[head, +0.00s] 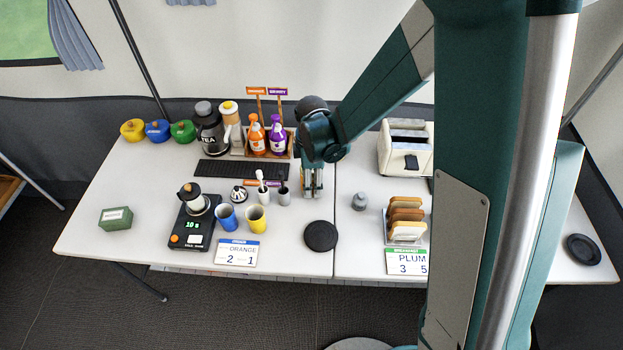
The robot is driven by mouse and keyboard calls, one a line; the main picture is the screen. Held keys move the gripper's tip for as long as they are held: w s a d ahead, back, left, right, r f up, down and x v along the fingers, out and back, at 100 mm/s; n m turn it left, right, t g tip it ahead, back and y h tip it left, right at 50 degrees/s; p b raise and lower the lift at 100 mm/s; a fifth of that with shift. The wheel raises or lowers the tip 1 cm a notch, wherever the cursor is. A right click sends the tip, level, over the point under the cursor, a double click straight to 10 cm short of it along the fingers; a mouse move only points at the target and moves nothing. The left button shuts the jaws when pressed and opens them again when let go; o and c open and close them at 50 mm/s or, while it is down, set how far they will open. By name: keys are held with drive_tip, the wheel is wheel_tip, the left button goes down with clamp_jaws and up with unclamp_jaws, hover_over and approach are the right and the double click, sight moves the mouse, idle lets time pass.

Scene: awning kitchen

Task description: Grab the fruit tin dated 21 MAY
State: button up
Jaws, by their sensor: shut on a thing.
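My gripper (312,192) points down over the table, right of the bottle rack and near the table seam. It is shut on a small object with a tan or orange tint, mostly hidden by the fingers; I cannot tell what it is. I see no readable date of 21 MAY on anything. Round yellow (132,130), blue (158,130) and green (183,131) pots stand at the back left. A green box (116,218) with a pale label lies at the front left; its text is too small to read.
An orange bottle (256,137) and a purple bottle (278,136) stand in a rack left of my gripper. A toaster (405,150) and toast rack (406,218) stand to the right. A black disc (321,236) lies in front. Blue (227,217) and yellow (256,219) cups stand front left.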

drive_tip(key=shift+r+p, duration=1.15)
drive_tip(key=shift+r, duration=3.85)
drive_tip(key=shift+s, duration=0.15)
